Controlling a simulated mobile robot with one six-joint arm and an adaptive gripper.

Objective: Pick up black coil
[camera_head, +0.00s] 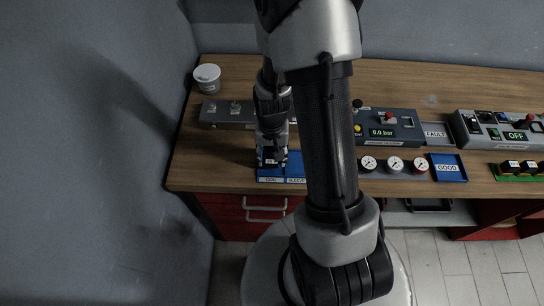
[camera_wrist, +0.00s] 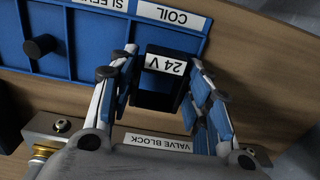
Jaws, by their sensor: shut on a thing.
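The black coil (camera_wrist: 155,98), a dark block with a white "24 V" label, shows in the wrist view between the fingers of my gripper (camera_wrist: 163,66). The fingers are shut on its two sides. It is at the edge of the blue tray (camera_wrist: 100,32), by the compartment labelled "COIL". I cannot tell whether it still touches the tray or the table. In the head view my gripper (camera_head: 271,160) points down over the left part of the blue tray (camera_head: 294,168). The coil is mostly hidden there.
A black knobbed part (camera_wrist: 40,46) sits in the tray's other compartment. The grey valve block (camera_head: 228,114) lies behind my gripper. A white tub (camera_head: 207,78), three gauges (camera_head: 394,164), a "GOOD" tray (camera_head: 448,168) and control boxes (camera_head: 388,127) stand on the wooden table.

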